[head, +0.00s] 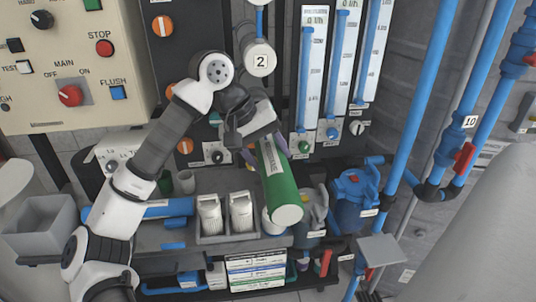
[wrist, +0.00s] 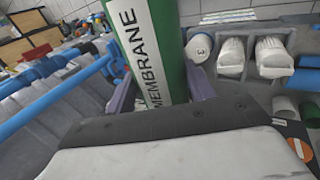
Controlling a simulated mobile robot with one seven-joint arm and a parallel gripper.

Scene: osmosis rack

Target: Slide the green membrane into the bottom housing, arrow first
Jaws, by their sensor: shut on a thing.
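The green membrane (head: 280,185) is a long green cylinder with a white label strip and a pale round end facing the head camera. My gripper (head: 259,148) is shut around it and holds it tilted above the lower bench. In the wrist view, the membrane (wrist: 173,45) rises between the fingers, and its label reads MEMBRANE. No arrow can be made out. A white round cap marked 2 (head: 260,60) shows above my gripper. I cannot identify the bottom housing with certainty; the membrane and my arm cover part of the rack.
Two white filter cartridges (head: 210,216) stand in a grey tray left of the membrane. A white cap marked 3 (wrist: 198,47) shows beside the membrane. A blue pump (head: 355,195) is at right. A control panel (head: 70,60) is at upper left. Blue vertical pipes (head: 405,100) stand at right.

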